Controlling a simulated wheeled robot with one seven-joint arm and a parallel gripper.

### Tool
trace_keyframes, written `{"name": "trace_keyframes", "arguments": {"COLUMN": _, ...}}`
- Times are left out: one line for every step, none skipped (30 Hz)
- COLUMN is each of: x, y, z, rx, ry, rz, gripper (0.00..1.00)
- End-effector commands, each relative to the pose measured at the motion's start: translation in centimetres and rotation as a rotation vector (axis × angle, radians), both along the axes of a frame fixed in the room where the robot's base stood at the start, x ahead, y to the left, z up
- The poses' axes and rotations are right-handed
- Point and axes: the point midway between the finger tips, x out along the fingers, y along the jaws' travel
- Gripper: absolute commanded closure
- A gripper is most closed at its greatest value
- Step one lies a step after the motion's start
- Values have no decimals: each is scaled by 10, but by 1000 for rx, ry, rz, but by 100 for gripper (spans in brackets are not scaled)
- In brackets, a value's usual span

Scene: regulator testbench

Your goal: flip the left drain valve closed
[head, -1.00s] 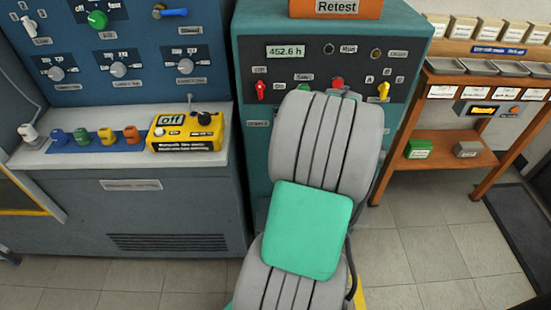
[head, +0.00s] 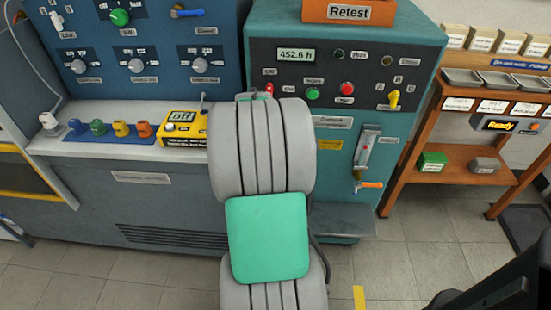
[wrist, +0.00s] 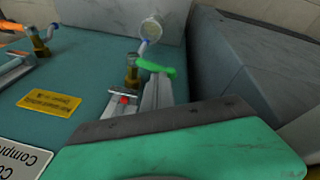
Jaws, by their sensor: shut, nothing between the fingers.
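The left drain valve shows in the wrist view, which looks roughly upside down: a green lever (wrist: 155,67) on a brass body (wrist: 132,76), with a blue spout beside it. The lever lies nearly crosswise to the flow gauge. My gripper (wrist: 161,80) is shut and empty, its grey fingers ending close to the lever; I cannot tell whether they touch it. In the head view my arm hides this valve and the gripper. The other drain valve's orange lever (head: 370,185) sticks out sideways at the right of the teal cabinet (head: 260,40); it also shows in the wrist view (wrist: 16,27).
A flow gauge (wrist: 123,101) stands beside the fingers. A grey ledge (head: 342,222) juts out below the valves. A blue test bench (head: 150,215) is at left. A wooden rack (head: 398,180) stands at right.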

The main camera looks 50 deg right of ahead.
Motion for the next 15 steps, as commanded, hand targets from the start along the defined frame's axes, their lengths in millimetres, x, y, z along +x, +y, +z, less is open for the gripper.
{"name": "trace_keyframes", "arguments": {"x": 2, "y": 2, "z": -3, "rx": 1, "ry": 1, "rz": 1, "gripper": 100}}
{"name": "trace_keyframes", "arguments": {"x": 4, "y": 3, "z": -4, "rx": 0, "ry": 0, "rz": 1, "gripper": 100}}
{"name": "trace_keyframes", "arguments": {"x": 5, "y": 4, "z": -6, "rx": 1, "ry": 0, "rz": 1, "gripper": 100}}
{"name": "trace_keyframes", "arguments": {"x": 6, "y": 4, "z": -8, "rx": 1, "ry": 0, "rz": 1, "gripper": 100}}
{"name": "trace_keyframes", "arguments": {"x": 7, "y": 5, "z": -9, "rx": 1, "ry": 1, "rz": 2, "gripper": 100}}
{"name": "trace_keyframes", "arguments": {"x": 9, "y": 6, "z": -11, "rx": 1, "ry": 1, "rz": 2, "gripper": 100}}
{"name": "trace_keyframes", "arguments": {"x": 9, "y": 7, "z": -13, "rx": 1, "ry": 1, "rz": 2, "gripper": 100}}
{"name": "trace_keyframes", "arguments": {"x": 10, "y": 7, "z": -14, "rx": 1, "ry": 1, "rz": 2, "gripper": 100}}
{"name": "trace_keyframes", "arguments": {"x": 11, "y": 8, "z": -16, "rx": 1, "ry": 1, "rz": 1, "gripper": 100}}
{"name": "trace_keyframes", "arguments": {"x": 12, "y": 8, "z": -17, "rx": 1, "ry": 0, "rz": 1, "gripper": 100}}
{"name": "trace_keyframes", "arguments": {"x": 12, "y": 8, "z": -18, "rx": 1, "ry": 0, "rz": 1, "gripper": 100}}
{"name": "trace_keyframes", "arguments": {"x": 13, "y": 9, "z": -20, "rx": 1, "ry": -1, "rz": 0, "gripper": 100}}
{"name": "trace_keyframes", "arguments": {"x": 13, "y": 9, "z": -21, "rx": 1, "ry": -1, "rz": 0, "gripper": 100}}
{"name": "trace_keyframes", "arguments": {"x": 14, "y": 9, "z": -22, "rx": 1, "ry": -1, "rz": 0, "gripper": 100}}
{"name": "trace_keyframes", "arguments": {"x": 14, "y": 10, "z": -23, "rx": 1, "ry": -1, "rz": 0, "gripper": 100}}
